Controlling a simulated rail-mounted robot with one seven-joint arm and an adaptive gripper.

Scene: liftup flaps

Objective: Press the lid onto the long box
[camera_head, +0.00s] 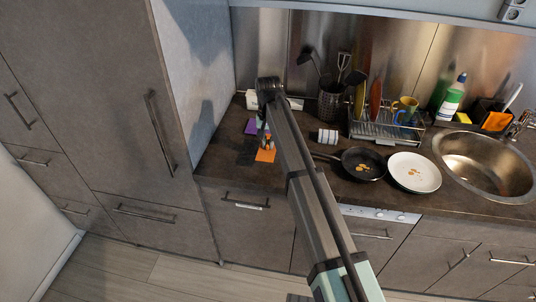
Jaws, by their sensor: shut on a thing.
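My arm reaches over the counter, and my gripper (266,143) points down near its left end, small and partly hidden by the arm. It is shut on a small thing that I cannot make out. An orange flat piece (265,156) is right below the gripper; I cannot tell whether they touch. A purple piece (250,127) and a dark flat patch (246,152) are just left of it. A long white box-like thing (252,101) stands at the back, partly behind my arm. I cannot tell for sure which of these is the long box or its lid.
A tall cabinet (110,95) closes off the counter's left side.

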